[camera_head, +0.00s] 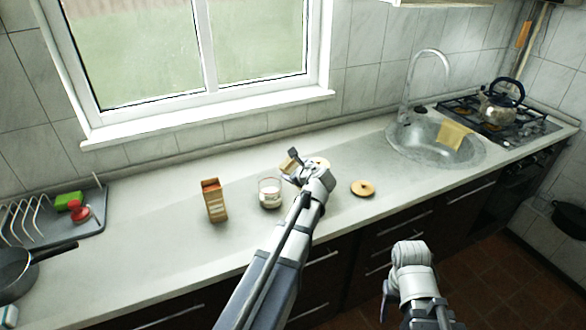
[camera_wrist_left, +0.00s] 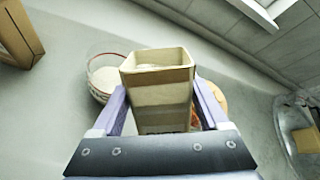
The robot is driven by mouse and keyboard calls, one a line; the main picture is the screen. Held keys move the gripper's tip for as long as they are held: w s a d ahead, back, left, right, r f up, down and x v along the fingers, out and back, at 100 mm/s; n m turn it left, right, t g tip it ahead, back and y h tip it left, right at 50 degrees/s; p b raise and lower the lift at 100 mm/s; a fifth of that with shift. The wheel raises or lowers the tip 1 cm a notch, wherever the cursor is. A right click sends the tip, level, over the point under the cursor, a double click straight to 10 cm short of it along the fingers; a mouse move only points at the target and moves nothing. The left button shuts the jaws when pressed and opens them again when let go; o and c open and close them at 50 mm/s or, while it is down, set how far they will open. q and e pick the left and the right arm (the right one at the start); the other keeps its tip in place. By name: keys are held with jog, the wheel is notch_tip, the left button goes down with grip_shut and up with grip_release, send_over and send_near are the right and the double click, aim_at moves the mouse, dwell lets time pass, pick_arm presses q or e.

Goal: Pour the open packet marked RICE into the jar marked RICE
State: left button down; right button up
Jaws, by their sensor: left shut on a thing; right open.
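My left gripper (camera_head: 296,163) is shut on a tan, open-topped packet (camera_wrist_left: 158,95), held above the counter. In the left wrist view its square mouth shows a pale inside between the two fingers; no marking is readable. No label is readable on the jar. My right gripper (camera_head: 387,298) is open and empty in front of the counter, partly hidden by its wrist.
A brown packet (camera_head: 215,202) stands left of the jar. A round wooden lid (camera_head: 362,188) lies to the right. A dish rack (camera_head: 60,222) and a pan (camera_head: 18,272) are at the left. The sink (camera_head: 473,152) and a kettle (camera_head: 497,108) are at the right.

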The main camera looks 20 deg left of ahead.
aim_at(282, 164)
pick_arm(q)
jog(key=shift+a+r+n+h+p, duration=0.15)
jog(key=shift+r+n+h+p, duration=0.2)
jog(key=shift+p, duration=0.35)
dwell(0.4)
jog(key=shift+f+n+h+p, duration=0.35)
jog(key=shift+f+h+p, duration=0.05)
jog(key=shift+h, duration=0.35)
jog(key=shift+s+a+r+n+h+p, duration=0.15)
jog(key=shift+r+n+h+p, duration=0.2)
jog(key=shift+h+p, duration=0.4)
jog(key=shift+w+a+r+n+h+p, duration=0.15)
jog(key=shift+r+n+h+p, duration=0.25)
jog(key=shift+p, duration=0.55)
dwell(0.8)
jog(key=shift+s+a+r+n+h+p, duration=0.1)
jog(key=shift+s+a+n+h+p, duration=0.15)
jog(key=shift+a+h, duration=0.2)
jog(key=shift+a+r+n+h+p, duration=0.1)
jog(key=shift+a+h+p, duration=0.25)
jog(key=shift+a, duration=0.2)
dwell(0.6)
jog(key=shift+a+f+n+h+b, duration=0.25)
jog(key=shift+f+n+h+b, duration=0.2)
jog(key=shift+h, duration=0.2)
jog(key=shift+a+r+h, duration=0.1)
jog(key=shift+a+h, duration=0.05)
jog(key=shift+h, duration=0.25)
